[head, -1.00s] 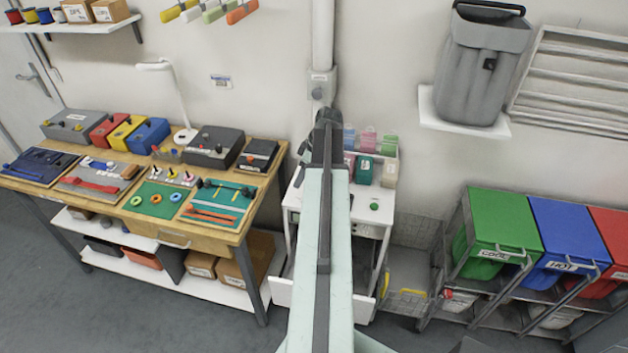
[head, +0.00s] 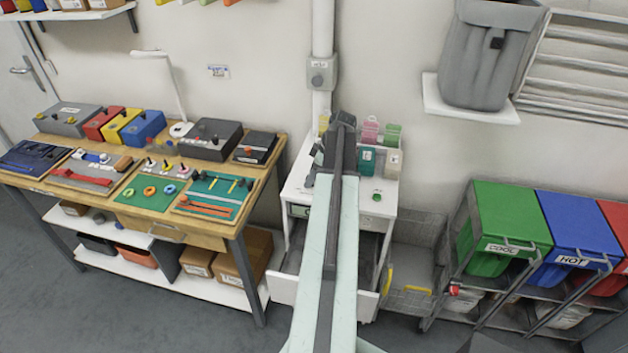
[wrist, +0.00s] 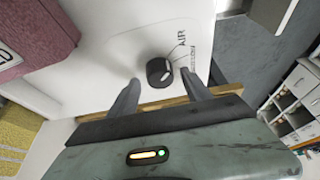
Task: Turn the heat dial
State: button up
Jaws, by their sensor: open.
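A round black dial (wrist: 160,71) with a pale pointer mark sits on a white surface in the wrist view. Printed lines and lettering, "AIR" and another word I cannot read, lie to its right. My gripper (wrist: 160,79) is open, with one finger on each side of the dial; I cannot tell whether either touches it. In the head view my arm reaches over the small white cabinet (head: 376,215), and my gripper's end is mostly hidden behind the arm. A grey box (head: 320,74) with a knob and small label is on the wall pipe; its label is unreadable.
The wooden bench (head: 130,205) with tools and coloured boxes stands at left. Green (head: 505,215) and blue (head: 580,235) bins stand at right. Small coloured containers (head: 367,160) are on the cabinet. A maroon object (wrist: 40,35) is close at the wrist view's left.

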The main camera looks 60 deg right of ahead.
grip_shut()
jog(key=c, duration=1.2)
grip_release()
jog(key=shift+w+d+r, duration=0.1)
jog(key=shift+d, duration=0.2)
jog(key=shift+c, duration=0.2)
jog(key=shift+a, duration=0.2)
grip_shut()
jog(key=shift+a+m, duration=0.1)
jog(key=shift+m, duration=0.3)
jog(key=m+h, duration=0.1)
jog(key=m, duration=0.2)
jog(key=shift+a+h, duration=0.25)
jog(key=shift+h, duration=0.15)
jog(key=m+h, duration=0.1)
jog(key=m, duration=0.3)
jog(key=shift+a+m, duration=0.1)
jog(key=shift+m, duration=0.3)
jog(key=shift+a+m+g+h, duration=0.1)
jog(key=shift+m+g+h, duration=0.5)
jog(key=shift+m, duration=1)
